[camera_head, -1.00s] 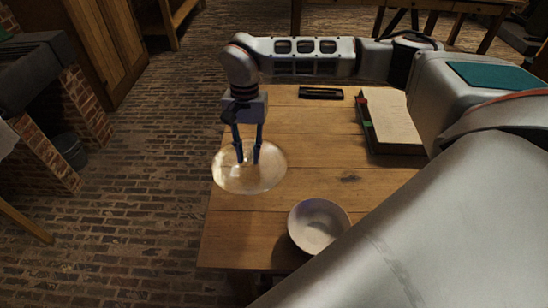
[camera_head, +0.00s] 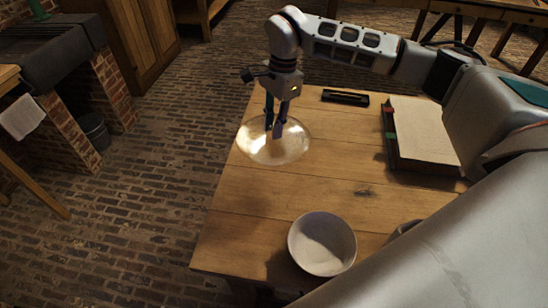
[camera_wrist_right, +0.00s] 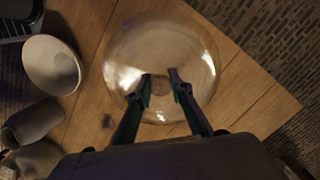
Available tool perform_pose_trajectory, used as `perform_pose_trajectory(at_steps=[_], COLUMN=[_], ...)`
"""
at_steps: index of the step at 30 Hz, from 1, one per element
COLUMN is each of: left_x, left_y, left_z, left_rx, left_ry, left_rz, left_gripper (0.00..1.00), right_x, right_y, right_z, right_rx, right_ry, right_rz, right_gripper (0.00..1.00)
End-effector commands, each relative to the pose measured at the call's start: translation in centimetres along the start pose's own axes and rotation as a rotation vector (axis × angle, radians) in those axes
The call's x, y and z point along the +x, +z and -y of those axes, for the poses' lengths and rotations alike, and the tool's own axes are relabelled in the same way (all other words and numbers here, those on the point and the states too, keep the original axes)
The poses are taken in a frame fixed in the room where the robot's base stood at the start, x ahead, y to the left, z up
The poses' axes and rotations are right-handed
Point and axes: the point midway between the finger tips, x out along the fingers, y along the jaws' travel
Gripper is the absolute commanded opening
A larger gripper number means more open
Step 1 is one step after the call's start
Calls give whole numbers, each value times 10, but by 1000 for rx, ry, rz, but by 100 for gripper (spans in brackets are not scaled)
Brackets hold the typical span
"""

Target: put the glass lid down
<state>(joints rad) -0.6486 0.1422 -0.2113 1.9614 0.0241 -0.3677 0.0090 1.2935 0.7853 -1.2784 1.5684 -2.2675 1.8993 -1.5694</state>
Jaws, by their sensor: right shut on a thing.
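The glass lid (camera_head: 296,141) is a clear round dome at the far left part of the wooden table in the head view. My right gripper (camera_head: 274,131) points down from above and is shut on it near its centre. The lid's rim lies close to the table's left edge; whether it touches the tabletop I cannot tell. The lid also shows in the right wrist view (camera_wrist_right: 128,48), with the fingers of my right gripper (camera_wrist_right: 160,78) at its middle. My left gripper is in neither view.
A pale bowl (camera_head: 321,243) stands near the table's front edge. A book (camera_head: 422,132) and a dark flat object (camera_head: 345,97) lie toward the back. Dark vessels (camera_wrist_right: 32,122) show in the right wrist view. The tabletop (camera_head: 270,195) between lid and bowl is clear.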

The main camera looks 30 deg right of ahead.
Motion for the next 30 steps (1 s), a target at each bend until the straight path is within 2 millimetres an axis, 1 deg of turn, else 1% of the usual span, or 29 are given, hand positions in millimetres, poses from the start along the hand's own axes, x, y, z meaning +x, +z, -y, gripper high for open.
perform_pose_trajectory(at_steps=[1, 3, 6, 9, 12, 17, 20, 24, 27, 30], left_x=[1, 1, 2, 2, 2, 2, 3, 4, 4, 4], left_y=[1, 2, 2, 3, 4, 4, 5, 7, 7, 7], left_z=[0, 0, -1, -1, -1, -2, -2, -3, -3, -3], left_rx=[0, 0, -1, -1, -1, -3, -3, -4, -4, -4], left_ry=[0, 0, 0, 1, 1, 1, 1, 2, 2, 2], left_rz=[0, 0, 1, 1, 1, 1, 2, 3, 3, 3], left_gripper=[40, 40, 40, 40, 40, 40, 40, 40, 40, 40], right_x=[14, 31, 53, 69, 78, 86, 98, 119, 124, 124], right_y=[-1, -4, -7, -10, -11, -12, -14, -17, -18, -18], right_z=[-2, -1, -1, -1, 0, 0, 0, 0, 0, 1], right_rx=[1, 0, 0, -1, -1, -2, -3, -1, -2, -2], right_ry=[5, 4, 4, 2, 0, -1, 1, 2, -1, -2], right_rz=[3, 3, 3, 2, 2, 1, 2, 2, 2, 1], right_gripper=[0, 0, 0, 0, 0, 0, 0, 0, 0, 0])
